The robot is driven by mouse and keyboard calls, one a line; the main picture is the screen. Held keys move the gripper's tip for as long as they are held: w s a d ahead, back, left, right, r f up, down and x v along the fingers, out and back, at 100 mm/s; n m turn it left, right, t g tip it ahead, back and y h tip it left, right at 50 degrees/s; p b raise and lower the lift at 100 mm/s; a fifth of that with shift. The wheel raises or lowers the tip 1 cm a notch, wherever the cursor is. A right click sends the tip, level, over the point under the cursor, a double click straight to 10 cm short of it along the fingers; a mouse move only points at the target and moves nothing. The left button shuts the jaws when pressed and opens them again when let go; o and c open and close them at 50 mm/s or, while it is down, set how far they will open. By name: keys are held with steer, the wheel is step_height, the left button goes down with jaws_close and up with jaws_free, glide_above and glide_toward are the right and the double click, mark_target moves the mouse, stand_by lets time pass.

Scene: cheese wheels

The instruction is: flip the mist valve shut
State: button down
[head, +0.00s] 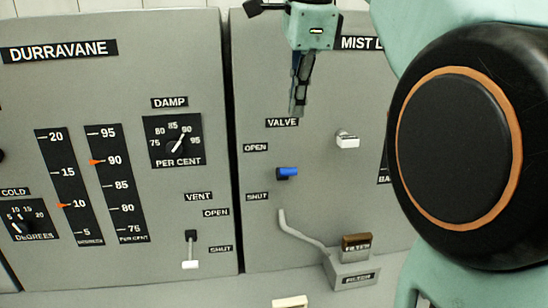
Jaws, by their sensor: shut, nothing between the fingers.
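The mist valve's blue handle (287,173) sticks out from the grey right-hand panel, below the VALVE label (282,122). It stands between the OPEN label (255,147) above and the SHUT label (257,197) below, to their right. I cannot tell exactly which way the handle is tilted. My gripper (297,111) points downward with its fingers shut and empty. In the picture its tips are above the blue handle and apart from it, level with the top of the VALVE label.
A white knob (347,141) sticks out right of the handle. A bent pipe (299,233) and a filter box (352,270) lie below. The left panel has a vent lever (190,250) and a damp dial (173,141). My arm hides the right side.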

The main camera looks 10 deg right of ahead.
mark_target(289, 169)
steer(key=b+x, duration=0.1)
steer(key=x, duration=1.3)
steer(key=shift+b, duration=0.35)
